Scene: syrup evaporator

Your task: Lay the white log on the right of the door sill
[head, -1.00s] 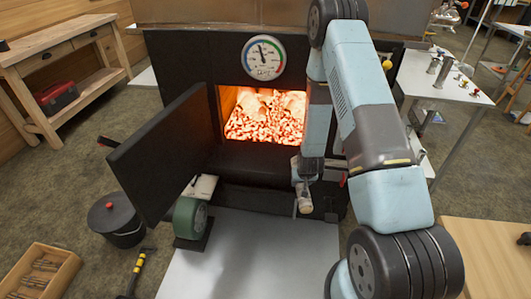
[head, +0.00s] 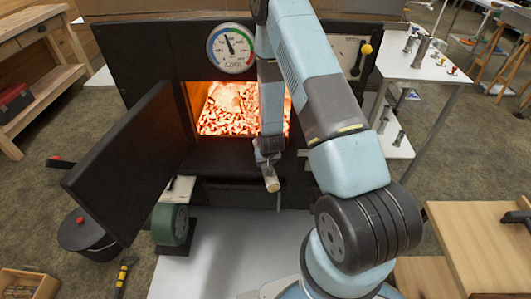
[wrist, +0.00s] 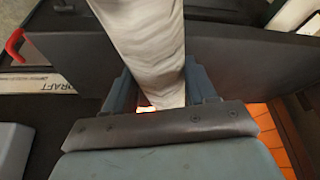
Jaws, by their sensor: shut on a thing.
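The white log (wrist: 147,50) is pale and slightly streaked; it runs up out of the wrist view between my fingers. My gripper (wrist: 158,88) is shut on it. In the head view my gripper (head: 267,152) hangs in front of the right side of the firebox opening, and the log's pale end (head: 271,184) juts toward the camera. The black door sill (head: 228,159) lies below the opening, and the log appears above or in front of its right part. I cannot tell whether they touch. My arm hides part of the sill's right side.
The black firebox door (head: 130,165) stands open at the left. Glowing embers (head: 228,108) fill the opening behind my gripper. A side table (head: 425,65) with small fittings is at the right.

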